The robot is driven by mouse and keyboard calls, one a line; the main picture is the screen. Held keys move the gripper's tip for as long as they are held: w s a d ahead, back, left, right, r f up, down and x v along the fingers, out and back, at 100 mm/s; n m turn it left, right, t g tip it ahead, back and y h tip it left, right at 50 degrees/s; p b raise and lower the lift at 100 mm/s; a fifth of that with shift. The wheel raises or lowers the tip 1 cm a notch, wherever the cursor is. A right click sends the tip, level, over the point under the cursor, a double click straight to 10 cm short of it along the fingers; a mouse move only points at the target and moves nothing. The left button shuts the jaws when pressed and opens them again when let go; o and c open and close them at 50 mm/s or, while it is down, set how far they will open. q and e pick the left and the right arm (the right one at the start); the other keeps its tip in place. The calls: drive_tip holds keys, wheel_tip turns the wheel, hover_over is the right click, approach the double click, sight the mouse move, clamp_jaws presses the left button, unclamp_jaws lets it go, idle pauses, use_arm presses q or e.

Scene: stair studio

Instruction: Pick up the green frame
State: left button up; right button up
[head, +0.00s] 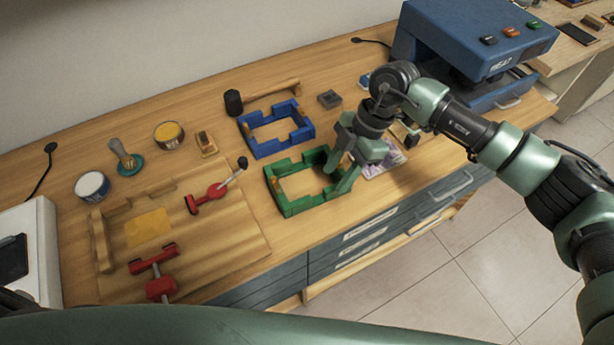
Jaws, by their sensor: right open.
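The green frame (292,207) lies flat on the wooden bench near its front edge. It is a square, open-centred frame with notched sides. My right gripper (340,172) is open and points down at the right side of the green frame. Its fingers overlap that side in the head view and hide part of it. I cannot tell whether the fingers touch the frame. My left gripper is not in view.
A blue frame (264,149) lies just behind the green one, with a mallet (268,93) behind it. A wooden board (220,238) with red clamps (208,197) is to the left. A blue press machine (460,40) stands at the back right.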

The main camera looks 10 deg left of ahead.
sight(329, 189)
drive_tip(key=x, duration=0.1)
drive_tip(key=p+x, duration=0.1)
drive_tip(key=x, duration=0.1)
drive_tip(key=p+x, duration=0.1)
drive_tip(key=shift+s+a+f, duration=0.1)
drive_tip(key=shift+s+f, duration=0.1)
drive_tip(key=shift+s, duration=0.2)
drive_tip(key=shift+a+f, duration=0.15)
drive_tip(key=shift+f, duration=0.2)
clamp_jaws()
drive_tip(key=shift+r, duration=0.1)
